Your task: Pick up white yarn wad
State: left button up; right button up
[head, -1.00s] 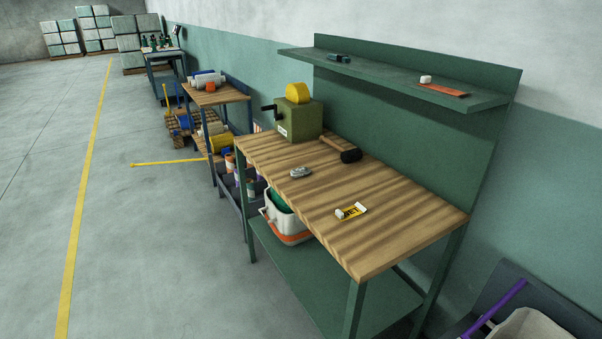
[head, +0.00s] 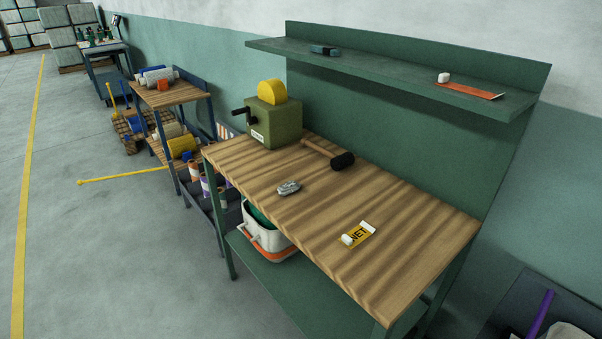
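A small white lump (head: 444,77), which looks like a yarn wad, sits on the green upper shelf (head: 390,73), at the left end of a flat orange-red strip (head: 480,92). Other small white pieces (head: 348,239) lie at the edge of a yellow card marked NET (head: 361,233) on the wooden workbench top (head: 290,225). At this size I cannot tell for sure which white piece is yarn. Neither of my grippers is in view.
On the bench are a green box with a yellow wheel (head: 273,119), a black-headed mallet (head: 342,161) and a grey metal piece (head: 288,188). A white bin (head: 268,238) stands on the lower shelf. Open floor (head: 100,240) lies to the left; a dark container (head: 530,300) is at lower right.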

aim_at(291, 186)
jog(key=i+j+z, duration=0.35)
jog(key=j, duration=0.3)
jog(key=i+j+z, duration=0.35)
jog(key=j, duration=0.35)
jog(key=j+z, duration=0.15)
jog(key=j, duration=0.2)
jog(key=i+j+z, duration=0.2)
jog(key=j, duration=0.25)
